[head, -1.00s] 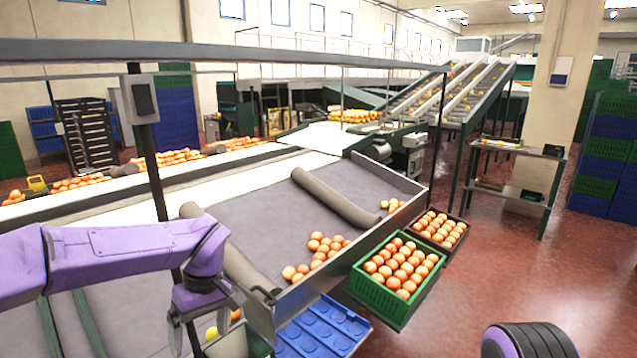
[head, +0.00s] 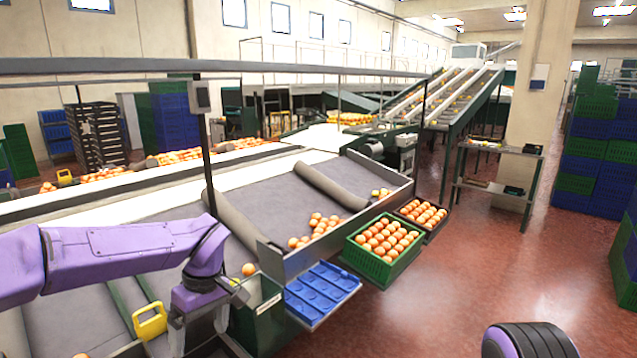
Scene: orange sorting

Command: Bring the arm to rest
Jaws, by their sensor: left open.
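My left arm, purple, comes in from the left in the head view. Its left gripper (head: 198,330) points down at the lower middle-left, with its fingers apart. I see no fruit between the fingers. A single orange (head: 249,270) lies just right of the wrist, above a dark green box (head: 262,325). A green crate full of oranges (head: 382,275) stands at the sorting table's edge, well right of the gripper. My right gripper is not in view.
A blue moulded tray (head: 318,294) lies right of the gripper. A darker crate of oranges (head: 422,215) stands behind the green crate. A yellow handled object (head: 150,322) is left of the gripper. Loose oranges (head: 318,229) lie on the grey table. Red floor (head: 460,285) is open at right.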

